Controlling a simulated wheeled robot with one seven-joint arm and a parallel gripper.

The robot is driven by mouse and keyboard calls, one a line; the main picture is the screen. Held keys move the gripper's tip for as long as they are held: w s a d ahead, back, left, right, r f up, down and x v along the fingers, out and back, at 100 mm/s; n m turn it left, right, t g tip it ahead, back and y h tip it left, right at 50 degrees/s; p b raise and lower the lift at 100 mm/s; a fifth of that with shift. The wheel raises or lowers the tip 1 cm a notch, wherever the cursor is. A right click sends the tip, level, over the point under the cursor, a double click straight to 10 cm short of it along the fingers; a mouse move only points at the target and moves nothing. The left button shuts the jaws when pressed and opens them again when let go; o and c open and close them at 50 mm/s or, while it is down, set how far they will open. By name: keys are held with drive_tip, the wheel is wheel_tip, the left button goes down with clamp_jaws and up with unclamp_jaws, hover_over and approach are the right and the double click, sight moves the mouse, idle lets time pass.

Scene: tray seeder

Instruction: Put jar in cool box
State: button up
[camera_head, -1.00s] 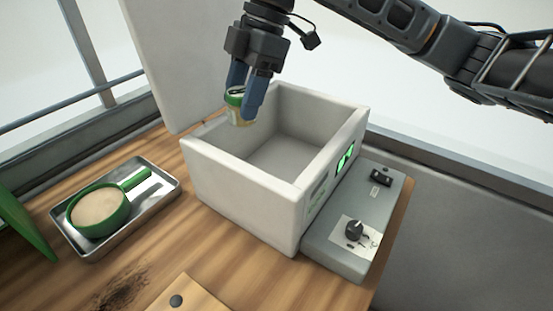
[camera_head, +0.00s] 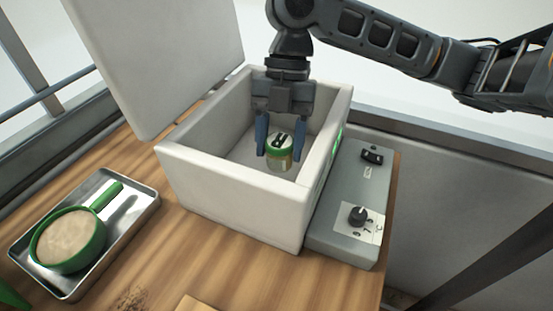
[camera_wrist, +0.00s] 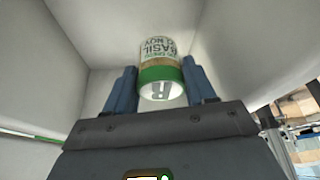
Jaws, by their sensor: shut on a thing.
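The box's lid (camera_head: 150,60) stands open at the back left.
A grey control panel (camera_head: 352,195) with a knob and a switch adjoins the box's right side. A metal tray (camera_head: 130,222) holding a green scoop (camera_head: 68,240) of pale material lies at the left. Bare wooden table (camera_head: 200,250) shows in front.

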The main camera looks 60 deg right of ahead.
sight(280, 161)
drive_tip(key=shift+f, duration=2.3)
drive_tip(key=shift+f, duration=0.15)
drive_tip(key=o, duration=1.2)
drive_tip(key=shift+c, duration=0.2)
drive_tip(key=v, duration=1.2)
